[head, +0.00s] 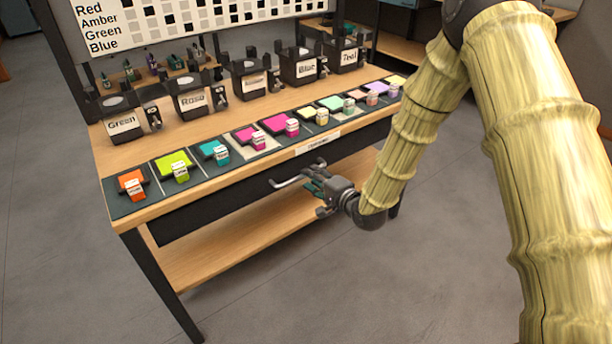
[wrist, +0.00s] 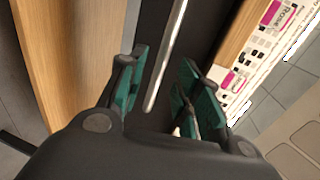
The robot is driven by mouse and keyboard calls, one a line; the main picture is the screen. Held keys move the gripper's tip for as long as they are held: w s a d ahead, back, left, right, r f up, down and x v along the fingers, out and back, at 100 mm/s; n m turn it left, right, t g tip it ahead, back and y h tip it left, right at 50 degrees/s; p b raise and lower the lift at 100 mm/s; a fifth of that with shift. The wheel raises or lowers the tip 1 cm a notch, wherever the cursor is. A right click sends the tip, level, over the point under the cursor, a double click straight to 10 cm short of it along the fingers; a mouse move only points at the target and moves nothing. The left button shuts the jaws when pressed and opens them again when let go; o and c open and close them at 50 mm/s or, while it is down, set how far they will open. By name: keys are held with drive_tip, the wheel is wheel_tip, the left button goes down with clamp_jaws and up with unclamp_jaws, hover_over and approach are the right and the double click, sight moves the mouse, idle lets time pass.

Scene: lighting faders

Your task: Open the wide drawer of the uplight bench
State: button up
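The uplight bench (head: 200,87) has a wooden top on dark legs. Its wide drawer (head: 220,208) shows as a dark front panel under the top's near edge and looks closed. A pale metal bar handle (head: 287,181) sticks out from that front. In the wrist view the handle (wrist: 166,55) runs between my fingers, with the dark drawer front (wrist: 208,35) behind it. My gripper (head: 310,185) is at the handle's right part, partly covering it. In the wrist view my gripper (wrist: 166,85) is open, with teal finger pads on both sides of the bar. Contact cannot be told.
Coloured swatches with small labelled blocks (head: 180,169) line the top's near edge. Labelled dark boxes (head: 194,98) stand behind them. A wooden lower shelf (head: 215,250) lies below the drawer. Open grey floor (head: 430,290) lies in front of the bench.

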drive_tip(key=shift+x, duration=2.1)
clamp_jaws()
